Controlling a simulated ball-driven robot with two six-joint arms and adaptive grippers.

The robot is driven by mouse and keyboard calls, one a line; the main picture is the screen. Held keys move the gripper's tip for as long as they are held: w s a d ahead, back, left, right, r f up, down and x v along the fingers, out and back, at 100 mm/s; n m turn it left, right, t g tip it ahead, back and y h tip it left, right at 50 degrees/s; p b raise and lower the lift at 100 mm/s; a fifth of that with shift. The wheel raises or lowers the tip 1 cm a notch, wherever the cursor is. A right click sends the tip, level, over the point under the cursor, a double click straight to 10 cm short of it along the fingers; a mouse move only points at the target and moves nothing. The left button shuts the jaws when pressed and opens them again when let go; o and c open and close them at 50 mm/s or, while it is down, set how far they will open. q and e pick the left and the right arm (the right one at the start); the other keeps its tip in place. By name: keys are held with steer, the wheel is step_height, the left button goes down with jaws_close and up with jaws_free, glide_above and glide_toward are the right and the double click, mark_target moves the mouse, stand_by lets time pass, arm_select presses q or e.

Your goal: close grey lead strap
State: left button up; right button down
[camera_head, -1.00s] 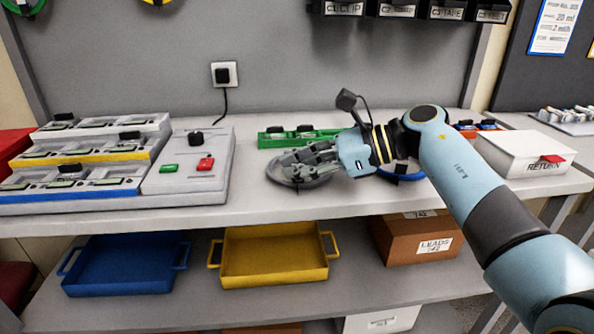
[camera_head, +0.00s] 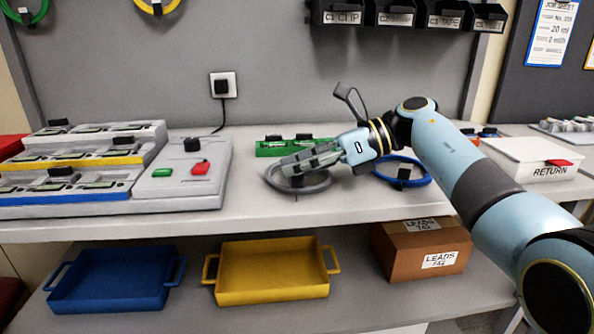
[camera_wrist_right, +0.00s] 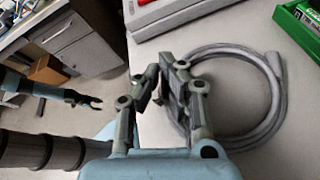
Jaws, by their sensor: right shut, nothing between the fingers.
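The grey lead (camera_head: 323,186) lies coiled on the bench in the head view. In the right wrist view the coil (camera_wrist_right: 279,95) fills the right half. A small dark strap piece (camera_head: 296,195) shows at the coil's front edge; whether it is closed cannot be told. My right gripper (camera_head: 284,168) is shut and empty, over the coil's left and back part, hiding some of it. In the right wrist view its fingers (camera_wrist_right: 165,68) are at the coil's left side. My left gripper (camera_wrist_right: 97,102) shows small in the right wrist view, apart from the bench, its fingers spread.
A blue coiled lead (camera_head: 428,177) lies right of the grey one. A green tray (camera_head: 268,149) is behind. A grey panel with green and red buttons (camera_head: 185,180) and a stepped rack (camera_head: 70,195) stand left. A white return box (camera_head: 530,158) is right. The front bench strip is clear.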

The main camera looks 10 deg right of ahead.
steer(key=c, duration=2)
jaws_free()
steer(key=o, duration=0.5)
steer(key=shift+c, duration=0.2)
steer(key=v, duration=1.2)
steer(key=shift+r, duration=0.1)
